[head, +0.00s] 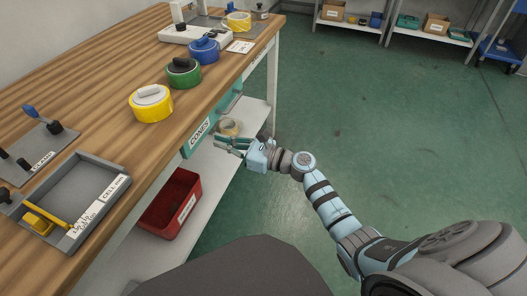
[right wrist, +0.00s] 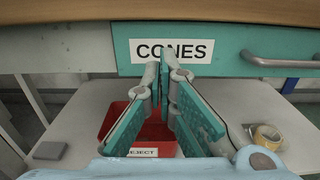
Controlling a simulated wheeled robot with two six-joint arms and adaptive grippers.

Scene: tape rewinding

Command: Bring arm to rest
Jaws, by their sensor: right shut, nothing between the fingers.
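My right gripper (head: 220,143) is in front of the workbench, close to the teal drawer front (head: 213,123) labelled CONES. In the right wrist view the gripper (right wrist: 167,68) is shut and empty, its fingertips just below the CONES label (right wrist: 172,52). I cannot tell whether the tips touch the drawer. My right arm (head: 325,198) reaches in from the lower right. My left gripper is not in view.
Yellow (head: 152,108), green (head: 183,78) and blue (head: 204,54) tape rolls stand on the wooden bench (head: 100,93). A grey tray (head: 78,187) lies nearer. Below are a red REJECT bin (head: 160,212) and a tape roll (right wrist: 267,137). The green floor (head: 390,130) at right is clear.

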